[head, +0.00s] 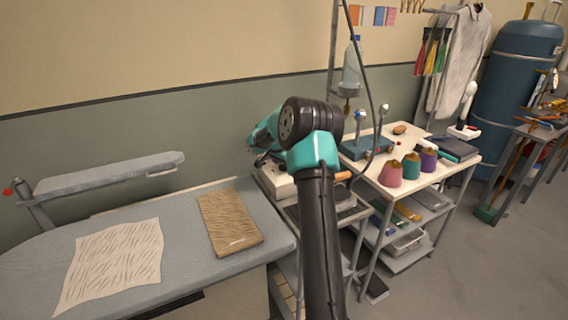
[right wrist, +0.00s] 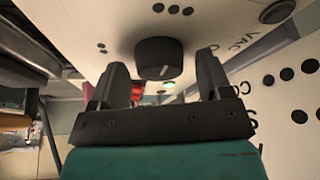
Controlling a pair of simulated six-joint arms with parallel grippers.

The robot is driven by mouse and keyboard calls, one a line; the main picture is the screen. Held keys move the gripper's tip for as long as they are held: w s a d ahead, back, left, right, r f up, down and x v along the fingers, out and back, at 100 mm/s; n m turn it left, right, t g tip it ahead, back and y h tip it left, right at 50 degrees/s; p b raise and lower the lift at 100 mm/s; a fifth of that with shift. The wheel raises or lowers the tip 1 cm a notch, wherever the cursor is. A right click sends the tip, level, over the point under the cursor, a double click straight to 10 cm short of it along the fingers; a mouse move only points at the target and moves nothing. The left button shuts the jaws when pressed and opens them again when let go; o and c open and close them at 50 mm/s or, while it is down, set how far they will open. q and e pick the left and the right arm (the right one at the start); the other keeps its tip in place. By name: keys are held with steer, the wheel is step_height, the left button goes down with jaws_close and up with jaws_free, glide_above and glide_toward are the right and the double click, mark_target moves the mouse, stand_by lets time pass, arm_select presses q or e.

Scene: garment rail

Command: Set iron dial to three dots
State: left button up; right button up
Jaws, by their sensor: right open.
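The black iron dial (right wrist: 158,52) stands out from a white panel (right wrist: 225,18) in the right wrist view. A short pale mark shows on it, towards the lower right of its face. Three black dots (right wrist: 173,9) are printed above the dial, and two dots (right wrist: 102,48) lie to its left. My right gripper (right wrist: 161,64) is open, with one finger on each side of the dial; contact is not clear. In the head view my right gripper (head: 260,148) is at the white iron unit (head: 277,184), partly hidden by my arm. My left gripper is not in view.
More black dots and lettering (right wrist: 258,40) mark the panel's right side. An ironing board (head: 185,265) with a cream cloth (head: 112,262) and a brown pad (head: 230,222) stands left. A trolley (head: 440,172) with thread cones (head: 411,167) stands right.

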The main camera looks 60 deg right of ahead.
steer(key=shift+r, duration=0.1)
steer(key=v, duration=1.7)
steer(key=shift+r, duration=0.2)
